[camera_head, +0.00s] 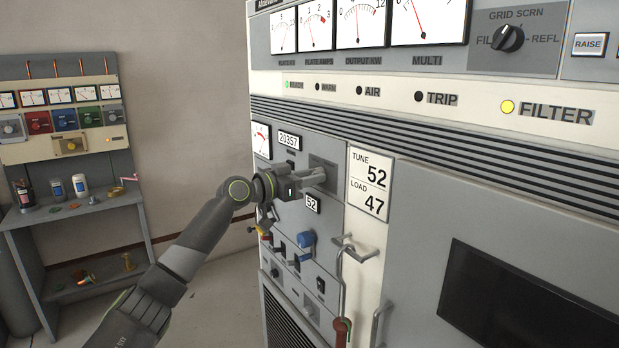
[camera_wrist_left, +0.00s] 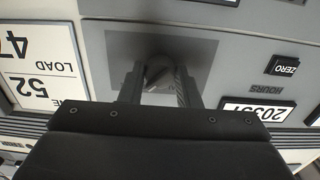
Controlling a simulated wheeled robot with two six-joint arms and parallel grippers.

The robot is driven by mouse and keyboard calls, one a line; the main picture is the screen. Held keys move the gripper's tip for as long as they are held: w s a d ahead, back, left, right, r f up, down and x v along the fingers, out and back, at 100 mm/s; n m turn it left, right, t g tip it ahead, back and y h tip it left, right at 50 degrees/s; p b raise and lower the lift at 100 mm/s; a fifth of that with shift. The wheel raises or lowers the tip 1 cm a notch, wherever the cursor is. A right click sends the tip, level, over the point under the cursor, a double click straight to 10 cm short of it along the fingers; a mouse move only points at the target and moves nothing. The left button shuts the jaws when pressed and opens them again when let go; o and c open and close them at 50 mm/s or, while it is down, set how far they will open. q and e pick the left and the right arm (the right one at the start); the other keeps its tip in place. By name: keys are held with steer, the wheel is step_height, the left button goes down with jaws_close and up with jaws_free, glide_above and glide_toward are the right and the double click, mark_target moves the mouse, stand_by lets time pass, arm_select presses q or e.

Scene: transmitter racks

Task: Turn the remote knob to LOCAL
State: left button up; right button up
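A small knob sits on a dark grey square plate (camera_head: 324,164) on the cabinet front. In the left wrist view the knob (camera_wrist_left: 158,74) appears between my fingertips, its pointer slanted; its labels are hidden or too blurred to read. My left gripper (camera_head: 312,178) reaches in from the left at the plate. In the left wrist view my left gripper (camera_wrist_left: 157,88) has its fingers apart, one on each side of the knob. I cannot tell whether they touch it. My right gripper is out of view.
A TUNE/LOAD card (camera_head: 368,183) is right of the plate, and a 20357 counter (camera_head: 289,140) above left. Below are a blue knob (camera_head: 306,239) and a protruding metal handle (camera_head: 357,249). A workbench (camera_head: 80,209) with jars stands at far left.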

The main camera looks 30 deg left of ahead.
arm_select(q)
steer(key=c, duration=0.4)
steer(key=shift+n, duration=0.3)
steer(key=shift+d+r+n+p, duration=0.1)
steer(key=shift+n+p, duration=1.6)
steer(key=shift+n, duration=2.6)
steer(key=shift+r+n+p, duration=0.1)
steer(key=shift+n+p, duration=1.6)
steer(key=shift+n, duration=2.6)
steer(key=shift+f, duration=0.15)
steer(key=o, duration=1)
steer(key=shift+c, duration=0.2)
